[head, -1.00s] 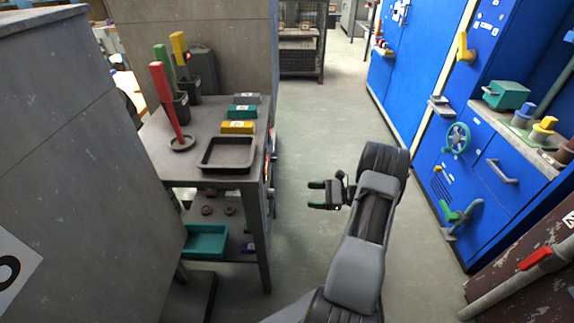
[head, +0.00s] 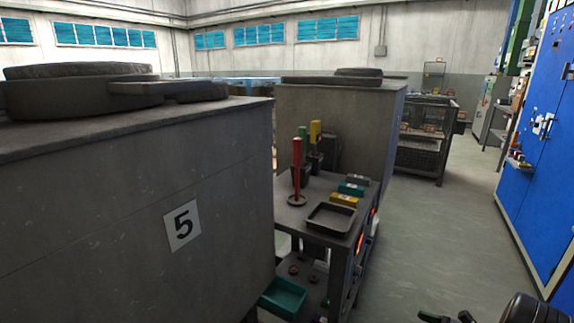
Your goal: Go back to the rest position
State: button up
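My gripper (head: 436,317) shows only in part at the bottom edge of the head view, right of centre. The lower part of it is cut off, so its finger gap is hidden. A black part of my arm (head: 525,310) shows at the bottom right corner. My gripper is over the open floor, right of the grey work table (head: 285,212) and apart from it. I see nothing held in it, though most of it is out of view.
A large grey block marked 5 (head: 130,215) fills the left. The table bears a dark tray (head: 331,218), coloured blocks and upright red, green and yellow handles. Blue cabinets (head: 550,150) stand at right. The floor (head: 430,230) between is clear.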

jog(key=s+a+r+n+g+h+p, duration=0.2)
jog(key=a+r+n+g+p, duration=0.4)
jog(key=r, duration=0.5)
jog(key=s+a+r+n+g+h+p, duration=0.1)
jog(key=a+r+n+g+h+p, duration=0.25)
jog(key=a+r, duration=0.6)
jog(key=s+a+r+n+t+h+p, duration=0.1)
jog(key=s+a+r+n+h+p, duration=0.1)
jog(key=r, duration=0.5)
jog(key=s+a+r+n+t+h+p, duration=0.1)
jog(key=s+a+r+n+h+p, duration=0.1)
jog(key=s+r+n+p, duration=0.3)
jog(key=s+a+r+n+t+h+p, duration=0.1)
jog(key=s+r+n+h+p, duration=0.3)
jog(key=r, duration=0.6)
jog(key=a+n+p, duration=0.1)
jog(key=n+p, duration=0.1)
jog(key=shift+s+a+p, duration=0.15)
jog(key=shift+a+p, duration=0.2)
jog(key=shift+p, duration=0.05)
